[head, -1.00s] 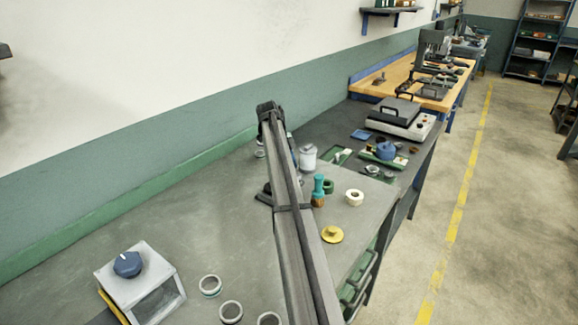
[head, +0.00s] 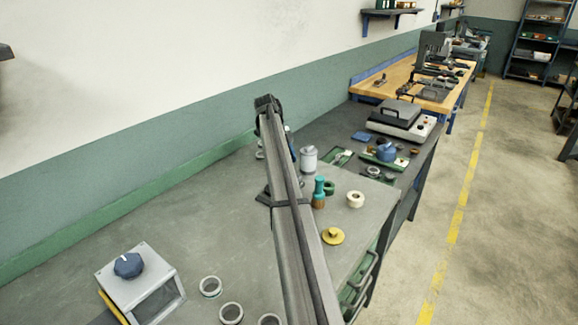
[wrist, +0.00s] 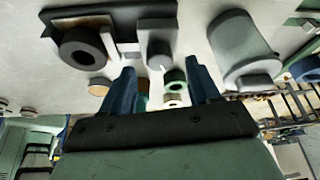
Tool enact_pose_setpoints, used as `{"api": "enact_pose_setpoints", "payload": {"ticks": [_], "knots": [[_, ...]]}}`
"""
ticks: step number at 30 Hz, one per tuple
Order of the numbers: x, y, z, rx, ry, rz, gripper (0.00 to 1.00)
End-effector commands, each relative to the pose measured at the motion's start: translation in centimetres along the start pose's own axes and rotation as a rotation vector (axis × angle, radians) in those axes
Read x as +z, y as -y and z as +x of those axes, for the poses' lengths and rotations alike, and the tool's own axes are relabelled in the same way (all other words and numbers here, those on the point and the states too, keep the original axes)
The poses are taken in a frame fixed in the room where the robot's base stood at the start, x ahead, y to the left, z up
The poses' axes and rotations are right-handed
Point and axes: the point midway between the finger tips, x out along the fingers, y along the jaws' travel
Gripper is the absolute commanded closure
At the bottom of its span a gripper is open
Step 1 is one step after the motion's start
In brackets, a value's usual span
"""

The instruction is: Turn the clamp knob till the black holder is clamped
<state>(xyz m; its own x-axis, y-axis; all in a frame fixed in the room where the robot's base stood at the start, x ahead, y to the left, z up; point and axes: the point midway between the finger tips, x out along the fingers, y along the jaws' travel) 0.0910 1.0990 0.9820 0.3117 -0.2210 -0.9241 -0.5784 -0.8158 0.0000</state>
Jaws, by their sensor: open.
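In the wrist view my gripper (wrist: 162,67) is open, its two blue fingers spread apart. A dark grey knob (wrist: 158,50) with a white mark, which looks like the clamp knob, shows beyond the fingertips, roughly in line with the gap. I cannot tell how far away it is; nothing is held. The black holder (wrist: 82,47) appears as a dark round piece with a hole, left of the knob beside a dark bar and a grey bracket. I cannot tell whether it is clamped. In the head view my arm covers most of this area, and my fingers cannot be made out.
A grey box with a blue knob (head: 128,265) stands at the left, with several rings (head: 211,286) beside it. Right of my arm are a teal-topped tool (head: 319,191), a white ring (head: 355,199) and a yellow knobbed disc (head: 333,236). A grey cylinder (wrist: 240,45) lies right of the knob.

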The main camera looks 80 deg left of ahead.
Motion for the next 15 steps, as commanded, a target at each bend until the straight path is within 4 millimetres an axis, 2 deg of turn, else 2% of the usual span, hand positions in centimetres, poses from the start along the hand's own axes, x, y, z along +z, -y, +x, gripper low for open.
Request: {"api": "enact_pose_setpoints", "payload": {"ticks": [3,7,15], "knots": [[0.0,0.1,-2.1,-0.001,0.001,0.000,0.39],[0.1,0.1,-3.7,-0.001,0.001,0.000,0.39],[0.0,-0.1,-4.7,-0.001,0.001,0.000,0.39]]}}
